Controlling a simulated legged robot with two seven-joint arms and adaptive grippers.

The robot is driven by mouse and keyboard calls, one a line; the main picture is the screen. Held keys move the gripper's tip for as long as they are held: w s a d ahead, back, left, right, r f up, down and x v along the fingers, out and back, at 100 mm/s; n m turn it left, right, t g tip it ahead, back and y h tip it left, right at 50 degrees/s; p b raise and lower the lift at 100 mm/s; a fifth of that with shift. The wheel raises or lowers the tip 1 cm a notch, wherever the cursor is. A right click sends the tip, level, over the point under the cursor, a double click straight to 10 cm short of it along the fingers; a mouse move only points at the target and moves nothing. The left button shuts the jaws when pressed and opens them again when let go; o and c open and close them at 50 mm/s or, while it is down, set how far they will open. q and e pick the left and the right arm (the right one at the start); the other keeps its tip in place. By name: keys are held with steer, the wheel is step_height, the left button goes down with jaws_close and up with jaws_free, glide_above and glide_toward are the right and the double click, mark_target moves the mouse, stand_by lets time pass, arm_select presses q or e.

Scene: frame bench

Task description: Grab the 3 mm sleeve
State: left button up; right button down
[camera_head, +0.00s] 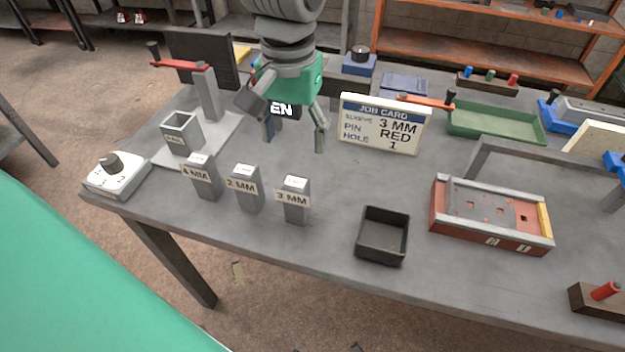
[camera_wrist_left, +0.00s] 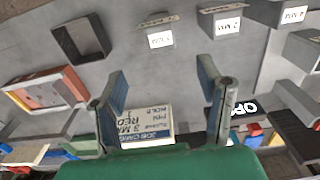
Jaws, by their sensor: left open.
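The grey block labelled 3 MM (camera_head: 295,211) stands upright on the bench, rightmost of three labelled blocks, with a small pale label on top; I cannot make out a separate sleeve in it. It also shows at the top of the left wrist view (camera_wrist_left: 159,37). My left gripper (camera_head: 295,132) is open and empty, fingers pointing down, behind the block and apart from it. Its two fingers show in the left wrist view (camera_wrist_left: 162,80). The job card (camera_head: 382,124) reads sleeve 3 MM, pin red, hole 1. My right gripper is not in view.
The 2 MM block (camera_head: 246,200) and 4 MM block (camera_head: 207,184) stand to the left. A black open tray (camera_head: 361,246) lies right of the 3 MM block, then a red-sided fixture (camera_head: 450,228). A lever press (camera_head: 208,92) stands back left. Bare bench lies behind the blocks.

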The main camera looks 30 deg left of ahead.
mark_target(296, 182)
arm_select(q)
steer(key=f+b, duration=0.1)
steer(key=f, duration=0.7)
steer(key=shift+a+f, duration=0.15)
steer(key=shift+a, duration=0.05)
steer(key=shift+d+f, duration=0.2)
steer(key=shift+f, duration=0.25)
step_height(296, 182, down, 4)
steer(key=shift+s+f, duration=0.1)
steer(key=shift+f, duration=0.1)
steer(key=shift+a+f, duration=0.15)
jaws_close()
